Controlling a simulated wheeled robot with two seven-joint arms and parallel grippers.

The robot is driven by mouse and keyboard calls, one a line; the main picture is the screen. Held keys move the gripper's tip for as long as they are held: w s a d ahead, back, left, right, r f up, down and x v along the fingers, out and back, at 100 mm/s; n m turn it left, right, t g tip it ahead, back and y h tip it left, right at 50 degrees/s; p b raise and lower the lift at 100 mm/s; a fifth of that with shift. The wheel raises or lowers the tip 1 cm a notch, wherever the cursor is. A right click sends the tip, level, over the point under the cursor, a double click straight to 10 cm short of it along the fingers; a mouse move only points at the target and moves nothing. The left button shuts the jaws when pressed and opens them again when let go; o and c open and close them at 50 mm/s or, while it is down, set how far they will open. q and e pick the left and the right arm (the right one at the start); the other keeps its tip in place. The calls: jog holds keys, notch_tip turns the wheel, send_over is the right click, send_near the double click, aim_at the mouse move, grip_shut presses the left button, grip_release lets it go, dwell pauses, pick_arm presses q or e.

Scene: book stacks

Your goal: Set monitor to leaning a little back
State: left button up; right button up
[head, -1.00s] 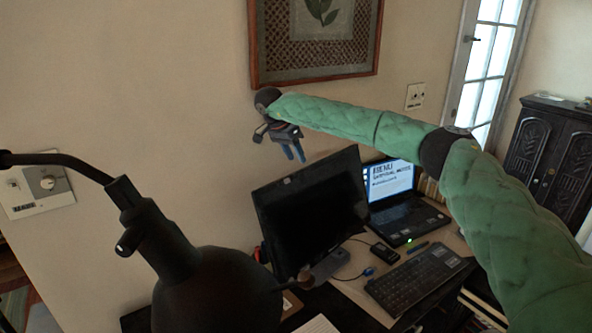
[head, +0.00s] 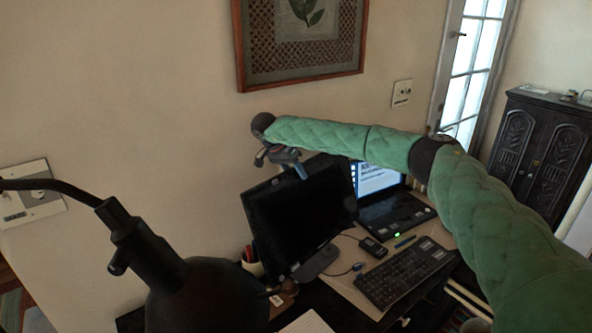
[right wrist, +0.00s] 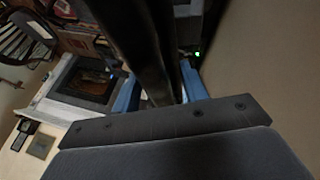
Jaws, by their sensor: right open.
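The black monitor (head: 300,220) stands on its foot (head: 316,263) on the desk, with its dark screen facing the front right. I cannot tell its exact lean. My right gripper (head: 296,170) is at the monitor's top edge, with its blue fingers pointing down. In the right wrist view the open right gripper (right wrist: 160,92) has its blue fingers on either side of the dark monitor (right wrist: 150,45), which passes between them. Whether either finger touches it is unclear. My left gripper is out of view.
A laptop (head: 395,212) with a lit screen stands right of the monitor. A keyboard (head: 405,272) and a mouse (head: 372,247) lie in front. A black lamp-like object (head: 205,295) blocks the front left. A framed picture (head: 302,40) hangs on the wall above.

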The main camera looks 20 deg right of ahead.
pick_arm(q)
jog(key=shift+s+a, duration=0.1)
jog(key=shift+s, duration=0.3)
pick_arm(e)
jog(key=shift+d+f, duration=0.25)
jog(key=shift+f, duration=0.05)
